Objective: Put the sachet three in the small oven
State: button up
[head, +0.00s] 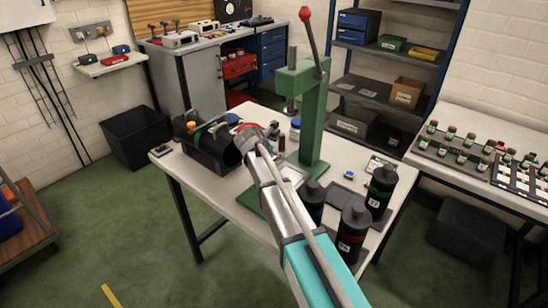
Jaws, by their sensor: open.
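My arm reaches from the lower right over the white workbench (230,207). My gripper (246,136) is at its far end, beside the right end of a black open container (208,160). The gripper is small and partly hidden by my own wrist, and I see nothing held in it. I cannot make out sachet three in this view. I cannot tell which thing here is the small oven.
A tall green press (306,125) with a red-knobbed lever stands just right of my arm. Black bottles (381,188) stand at the bench's right end. A side table (450,165) with several small vials is at right. Green floor is open at lower left.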

jog(key=c, duration=1.1)
jog(key=shift+r, duration=0.1)
notch_tip(320, 180, up, 10)
jog(key=p, duration=1)
